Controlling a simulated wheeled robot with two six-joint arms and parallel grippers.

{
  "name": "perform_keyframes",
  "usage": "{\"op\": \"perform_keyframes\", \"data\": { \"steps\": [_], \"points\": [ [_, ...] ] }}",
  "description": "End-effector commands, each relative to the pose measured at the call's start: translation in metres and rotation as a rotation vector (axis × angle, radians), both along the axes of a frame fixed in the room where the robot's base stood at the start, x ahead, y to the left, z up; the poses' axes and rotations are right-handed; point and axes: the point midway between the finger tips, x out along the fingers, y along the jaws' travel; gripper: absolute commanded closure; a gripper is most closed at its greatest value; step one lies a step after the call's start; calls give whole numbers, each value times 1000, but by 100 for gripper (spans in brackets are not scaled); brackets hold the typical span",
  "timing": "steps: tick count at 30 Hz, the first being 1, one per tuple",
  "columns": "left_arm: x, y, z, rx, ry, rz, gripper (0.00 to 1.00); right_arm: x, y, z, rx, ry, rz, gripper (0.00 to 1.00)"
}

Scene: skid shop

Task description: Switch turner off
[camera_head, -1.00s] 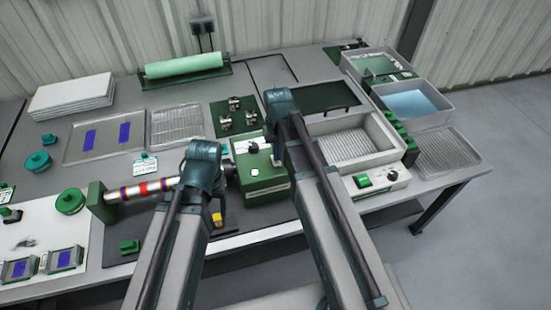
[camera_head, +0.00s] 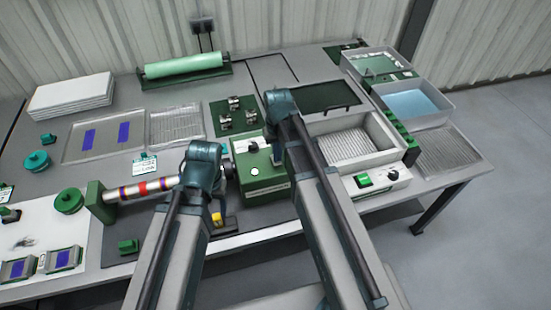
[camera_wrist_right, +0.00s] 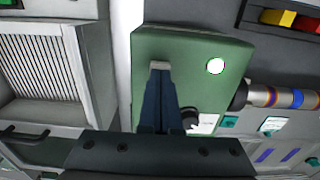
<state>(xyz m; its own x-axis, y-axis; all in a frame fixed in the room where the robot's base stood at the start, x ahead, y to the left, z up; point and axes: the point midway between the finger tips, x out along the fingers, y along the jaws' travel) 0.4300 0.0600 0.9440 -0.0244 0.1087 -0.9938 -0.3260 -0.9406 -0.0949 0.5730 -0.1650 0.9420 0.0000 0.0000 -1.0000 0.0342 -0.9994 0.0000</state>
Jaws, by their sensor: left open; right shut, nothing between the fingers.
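The turner is a green box (camera_head: 265,185) with a striped roller (camera_head: 150,188) running left from it to a green end support. In the right wrist view, the box (camera_wrist_right: 205,45) has a white round spot (camera_wrist_right: 215,66) and a black knob (camera_wrist_right: 190,117) beside a white label. My right gripper (camera_wrist_right: 160,68) is shut and empty over the box, its fingertips left of the spot and knob. I cannot tell if they touch. My left gripper (camera_head: 217,195) is open near the roller's right end, mostly hidden behind my left arm.
A white unit with a green switch (camera_head: 363,180) and a grey tray (camera_head: 350,146) stand right of the turner. A green mat with metal clips (camera_head: 236,115) lies behind it.

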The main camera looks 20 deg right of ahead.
Motion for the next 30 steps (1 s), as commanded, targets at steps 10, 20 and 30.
{"op": "perform_keyframes", "data": {
  "steps": [10, 20, 30],
  "points": [
    [0, 0, -6, 0, 0, 0, 37, 0, 0, -6, 0, 0, 0, 100],
    [0, 0, -11, 0, 0, 0, 37, 0, 0, -10, 0, 0, 0, 100],
    [0, 0, -4, 0, 0, 0, 37, 0, 0, -4, 0, 0, 0, 100]
  ]
}}
